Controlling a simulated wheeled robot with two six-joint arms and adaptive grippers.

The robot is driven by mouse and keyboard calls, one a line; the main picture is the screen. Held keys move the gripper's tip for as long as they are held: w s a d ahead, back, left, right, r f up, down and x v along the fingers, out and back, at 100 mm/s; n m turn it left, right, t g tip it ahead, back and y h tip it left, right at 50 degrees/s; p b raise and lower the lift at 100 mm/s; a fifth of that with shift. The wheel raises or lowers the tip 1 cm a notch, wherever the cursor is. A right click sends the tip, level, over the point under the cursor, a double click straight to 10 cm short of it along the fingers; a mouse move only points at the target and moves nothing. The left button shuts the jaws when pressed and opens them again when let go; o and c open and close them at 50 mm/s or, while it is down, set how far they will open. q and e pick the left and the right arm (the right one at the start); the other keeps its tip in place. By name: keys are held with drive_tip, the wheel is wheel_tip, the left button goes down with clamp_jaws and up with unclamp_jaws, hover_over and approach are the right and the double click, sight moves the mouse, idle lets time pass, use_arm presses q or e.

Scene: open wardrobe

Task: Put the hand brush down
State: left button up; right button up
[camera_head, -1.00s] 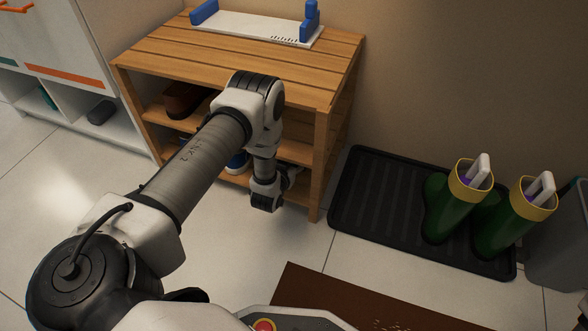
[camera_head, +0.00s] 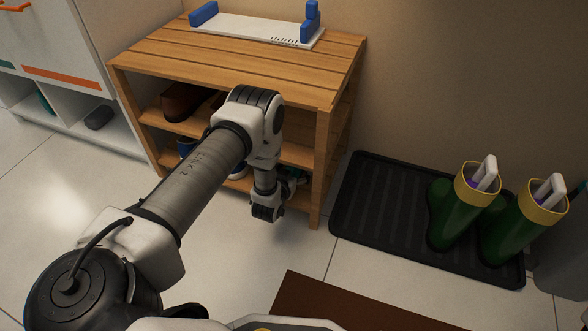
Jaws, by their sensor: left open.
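I cannot make out the hand brush in this view. My left arm reaches from the lower left to the front of the slatted wooden shoe rack (camera_head: 235,62). Its wrist hangs down before the right part of the lower shelves. My left gripper (camera_head: 289,184) is mostly hidden behind that wrist, at the lower shelf level, and is open. Whether anything lies right beside its fingers is hidden. My right gripper is not in view.
A white foot gauge (camera_head: 255,30) with blue ends lies on the rack top. Brown shoes (camera_head: 184,100) and blue shoes (camera_head: 186,147) sit on its shelves. Green boots (camera_head: 459,215) stand on a black tray (camera_head: 375,205) at right. A brown mat (camera_head: 330,308) lies in front.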

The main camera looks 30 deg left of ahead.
use_arm(q)
drive_tip(key=shift+r+p, duration=0.3)
drive_tip(key=shift+r, duration=0.05)
drive_tip(key=p+v, duration=0.7)
drive_tip(key=v, duration=0.4)
drive_tip(key=shift+d, duration=0.1)
drive_tip(key=s+d+f+m+g+h, duration=0.1)
drive_tip(key=s+d+f+g+h, duration=0.15)
drive_tip(key=s+d+g, duration=0.8)
drive_tip(key=s+d+r+m+g, duration=0.1)
drive_tip(key=s+r+g, duration=0.2)
drive_tip(key=s, duration=1.2)
wheel_tip(320, 180, up, 2)
drive_tip(key=shift+s+d+r+g+h, duration=0.1)
drive_tip(key=shift+s+d+g+h, duration=0.15)
drive_tip(key=shift+g+h, duration=0.1)
